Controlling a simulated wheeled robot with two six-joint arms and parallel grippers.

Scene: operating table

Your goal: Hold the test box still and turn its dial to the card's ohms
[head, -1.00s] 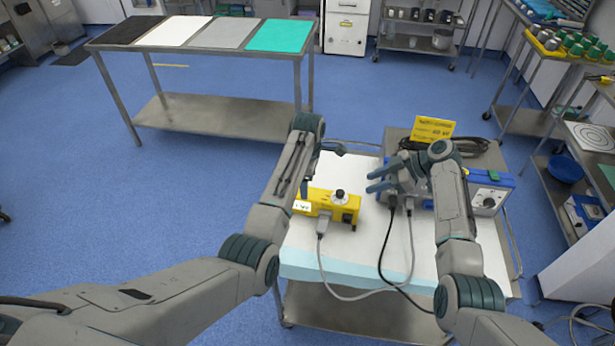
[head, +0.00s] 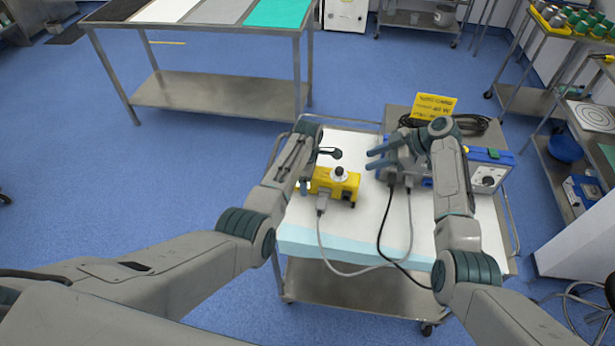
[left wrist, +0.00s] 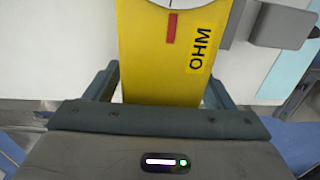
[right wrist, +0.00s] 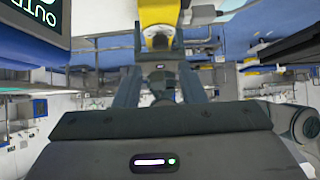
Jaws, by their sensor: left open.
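The yellow test box (head: 345,190) lies on the white-covered cart, with a dark-topped dial knob (head: 340,172) on its upper face. My left gripper (head: 318,168) is at the box's left end. In the left wrist view its open fingers (left wrist: 160,92) stand either side of the yellow box (left wrist: 155,50), marked OHM with a red line; small gaps seem to show beside it. The dial's edge (left wrist: 188,4) is just in view. My right gripper (head: 373,157) is open and apart, right of the box, fingers toward it; its fingers also show in the right wrist view (right wrist: 160,85). The yellow card (head: 434,106) stands behind; its text is unreadable.
A blue meter unit (head: 490,170) stands right of my right gripper. A grey cable (head: 365,270) and a black cable (head: 386,240) trail over the cart's front. A coiled black cable (head: 468,124) lies by the card.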

